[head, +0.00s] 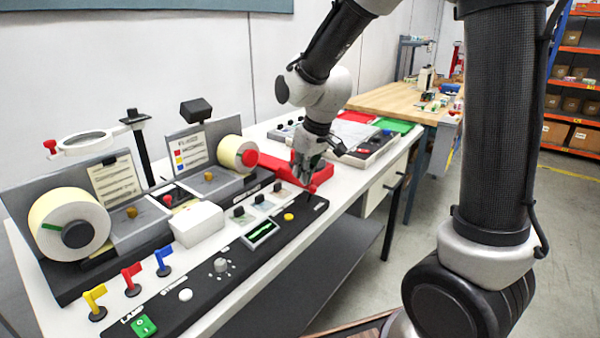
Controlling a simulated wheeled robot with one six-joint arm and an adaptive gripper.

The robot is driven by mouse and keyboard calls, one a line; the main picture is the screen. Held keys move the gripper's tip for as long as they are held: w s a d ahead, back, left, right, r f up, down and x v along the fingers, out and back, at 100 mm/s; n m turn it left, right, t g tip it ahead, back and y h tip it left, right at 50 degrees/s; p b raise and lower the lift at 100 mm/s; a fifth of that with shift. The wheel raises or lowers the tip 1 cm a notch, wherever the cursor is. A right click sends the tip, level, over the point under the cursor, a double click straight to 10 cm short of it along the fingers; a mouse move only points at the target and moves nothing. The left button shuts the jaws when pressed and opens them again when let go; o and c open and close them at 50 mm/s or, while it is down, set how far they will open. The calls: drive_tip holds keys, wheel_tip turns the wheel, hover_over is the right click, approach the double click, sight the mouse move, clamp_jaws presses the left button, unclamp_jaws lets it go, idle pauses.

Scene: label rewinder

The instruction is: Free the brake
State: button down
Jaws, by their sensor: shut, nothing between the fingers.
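The label rewinder (122,216) stands on the white bench, with a large cream label roll (70,222) at left and a smaller roll with a red hub (236,154) at right. A red bar-like part (276,164) lies right of the smaller roll and looks like the brake lever; I see no label on it to confirm. My gripper (304,182) points down at the red part's right end, its fingers shut and empty. Red shows on both sides of the fingers. I cannot tell whether they touch it. The gripper hides some of the red part.
In front runs a black control panel (210,276) with knobs, a green switch (143,326) and a small green display (260,233). Yellow, red and blue flags (131,277) stand at its left end. A white box (197,222) sits mid-bench. Red and green trays (392,125) lie beyond my gripper.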

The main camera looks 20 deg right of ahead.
drive_tip(key=shift+r, duration=0.8)
drive_tip(key=d+v, duration=0.1)
drive_tip(key=v, duration=0.8)
drive_tip(key=shift+s+d, duration=0.25)
drive_tip(key=shift+s, duration=0.15)
drive_tip(key=s+d+m, duration=0.2)
drive_tip(key=s+d, duration=0.4)
drive_tip(key=s, duration=0.4)
drive_tip(key=s+d+r+m+t+h, duration=0.1)
drive_tip(key=s+d+m, duration=0.2)
drive_tip(key=s+d, duration=0.3)
drive_tip(key=s, duration=0.3)
drive_tip(key=shift+s, duration=0.4)
